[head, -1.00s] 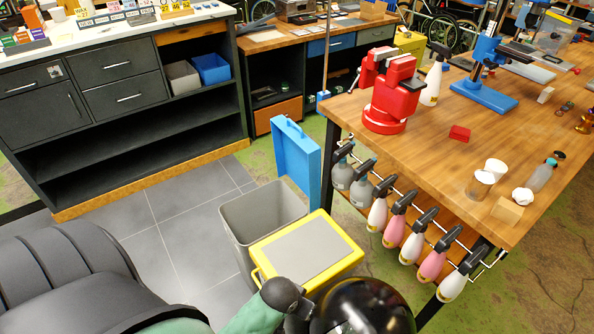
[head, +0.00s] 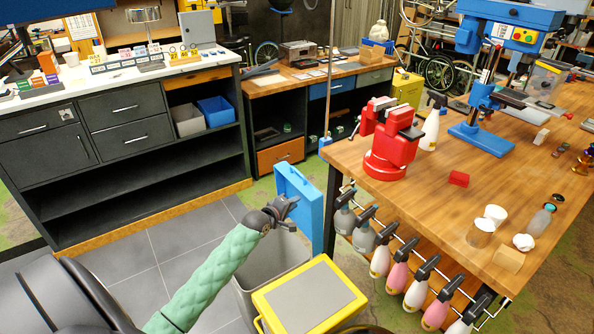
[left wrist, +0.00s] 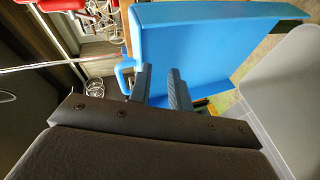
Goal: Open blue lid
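The blue lid (head: 303,205) stands upright, hinged open, at the far right side of the grey bin (head: 262,282). The bin's mouth is uncovered. My left gripper (head: 290,212) is in front of the lid's inner face, over the bin's far part. In the left wrist view the two dark fingers (left wrist: 160,85) are parted with nothing between them. The blue lid (left wrist: 205,45) fills the view beyond them, and its small handle loop (left wrist: 122,76) shows beside one finger. Whether a finger touches the lid is unclear. My right gripper is not in view.
A yellow bin with a grey top (head: 310,298) stands right in front of the grey bin. A wooden workbench (head: 440,195) with a red vise (head: 390,140) and hanging spray bottles (head: 380,262) is to the right. Dark drawers (head: 110,140) stand behind; grey floor is clear at left.

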